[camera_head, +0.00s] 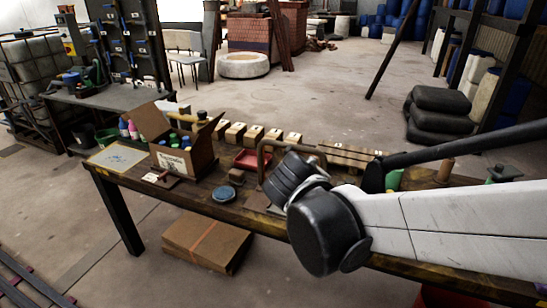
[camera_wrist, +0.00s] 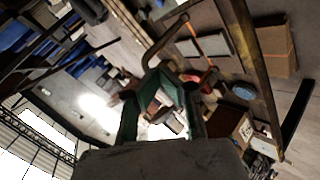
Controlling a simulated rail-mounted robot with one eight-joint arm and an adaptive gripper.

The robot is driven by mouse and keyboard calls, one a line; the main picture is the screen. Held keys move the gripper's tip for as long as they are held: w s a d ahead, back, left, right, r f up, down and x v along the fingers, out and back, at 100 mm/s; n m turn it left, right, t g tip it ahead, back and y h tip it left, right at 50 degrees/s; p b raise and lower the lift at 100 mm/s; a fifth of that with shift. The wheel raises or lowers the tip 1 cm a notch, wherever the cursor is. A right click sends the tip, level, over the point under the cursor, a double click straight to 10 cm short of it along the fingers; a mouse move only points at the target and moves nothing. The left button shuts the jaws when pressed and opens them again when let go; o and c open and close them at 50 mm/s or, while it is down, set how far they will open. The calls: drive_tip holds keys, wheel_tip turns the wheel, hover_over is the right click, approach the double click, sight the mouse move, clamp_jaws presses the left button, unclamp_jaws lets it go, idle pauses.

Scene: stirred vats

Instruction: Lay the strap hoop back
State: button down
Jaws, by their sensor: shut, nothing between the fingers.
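The strap hoop, a brown bent bar, stands up as an arch (camera_head: 264,150) on the workbench (camera_head: 225,197) just behind my wrist in the head view. Its lower right part is hidden by my arm. In the wrist view the hoop (camera_wrist: 163,42) curves close beyond the fingertips; I cannot tell whether they touch it. My gripper (camera_wrist: 162,82) has dark green fingers, shut with nothing between them. In the head view my gripper is hidden behind my wrist and arm.
An open carton (camera_head: 185,158) with bottles stands on the bench's left part. Several small wooden blocks (camera_head: 254,134) line the back edge, near a red tray (camera_head: 252,159). A blue round lid (camera_head: 224,194) lies in front. A flat carton (camera_head: 207,242) is below the bench.

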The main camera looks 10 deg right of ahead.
sight(286, 153)
drive_tip(key=w+a+f+n+t+h+b, duration=0.4)
drive_tip(key=w+a+f+n+t+b, duration=0.1)
drive_tip(key=w+a, duration=0.5)
drive_tip(key=shift+w+a+f+n+t+b, duration=0.2)
drive_tip(key=shift+f+n+t+b, duration=0.15)
drive_tip(key=shift+f+t, duration=0.3)
drive_tip(key=shift+r, duration=0.1)
drive_tip(key=b+x, duration=0.1)
drive_tip(key=x, duration=1.1)
drive_tip(key=shift+w+d, duration=0.25)
drive_tip(key=shift+d, duration=0.05)
drive_tip(key=shift+w+d+b, duration=0.35)
drive_tip(key=shift+w, duration=0.15)
drive_tip(key=shift+a+r, duration=0.1)
